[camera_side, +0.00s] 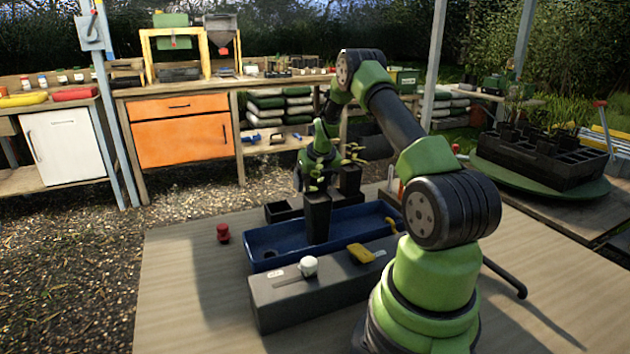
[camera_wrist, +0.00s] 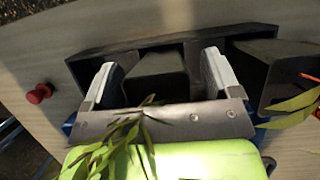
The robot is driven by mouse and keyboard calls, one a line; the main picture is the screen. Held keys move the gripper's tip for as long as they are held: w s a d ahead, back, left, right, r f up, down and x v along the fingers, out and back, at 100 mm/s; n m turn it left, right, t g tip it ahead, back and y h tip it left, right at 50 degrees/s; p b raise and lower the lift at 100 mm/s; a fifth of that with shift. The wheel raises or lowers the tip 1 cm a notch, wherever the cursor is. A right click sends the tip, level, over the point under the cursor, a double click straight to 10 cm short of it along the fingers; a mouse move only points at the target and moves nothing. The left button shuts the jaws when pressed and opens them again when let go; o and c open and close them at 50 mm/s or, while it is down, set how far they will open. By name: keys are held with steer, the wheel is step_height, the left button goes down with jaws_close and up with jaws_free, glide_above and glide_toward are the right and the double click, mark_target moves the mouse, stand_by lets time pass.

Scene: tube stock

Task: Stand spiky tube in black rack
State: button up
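The spiky tube (camera_side: 318,217) is a black square tube with narrow pointed leaves. It is upright in the side view, in front of the blue tray's back wall; I cannot tell whether its foot touches anything. My gripper (camera_wrist: 160,80) is closed on it, one pale finger on each side, in the wrist view. The leaves (camera_wrist: 112,140) hang over the gripper's metal plate. The black rack (camera_side: 281,211) lies behind the blue tray, and its dark rim (camera_wrist: 95,58) shows beyond the fingers. The tube and arm hide part of the rack.
Another planted black tube (camera_side: 349,181) stands close on the right, with a reddish stem in the wrist view (camera_wrist: 305,76). The blue tray (camera_side: 262,238) and a grey box (camera_side: 280,303) lie nearer my base. A red knob (camera_side: 223,233) stands left; the table's left is clear.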

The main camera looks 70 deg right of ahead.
steer(key=v, duration=1)
stand_by(0.4)
steer(key=w+a+r+n+t+y, duration=0.1)
steer(key=a+r+n, duration=0.5)
steer(key=a+n, duration=0.35)
steer(key=a+r+n+t+y, duration=0.1)
steer(key=a+r+n, duration=0.6)
steer(key=a+n, duration=0.25)
steer(key=s+a+n+t+y, duration=0.1)
steer(key=s+a+n, duration=0.5)
steer(key=n, duration=0.5)
steer(key=s+a+r+n+t+y, duration=0.1)
steer(key=s+a+n+y, duration=0.1)
steer(key=s+a+n, duration=0.4)
steer(key=a+n, duration=0.3)
steer(key=n, duration=0.2)
steer(key=shift+s+a+r, duration=0.2)
steer(key=shift+s+a, duration=0.05)
steer(key=shift+s, duration=0.15)
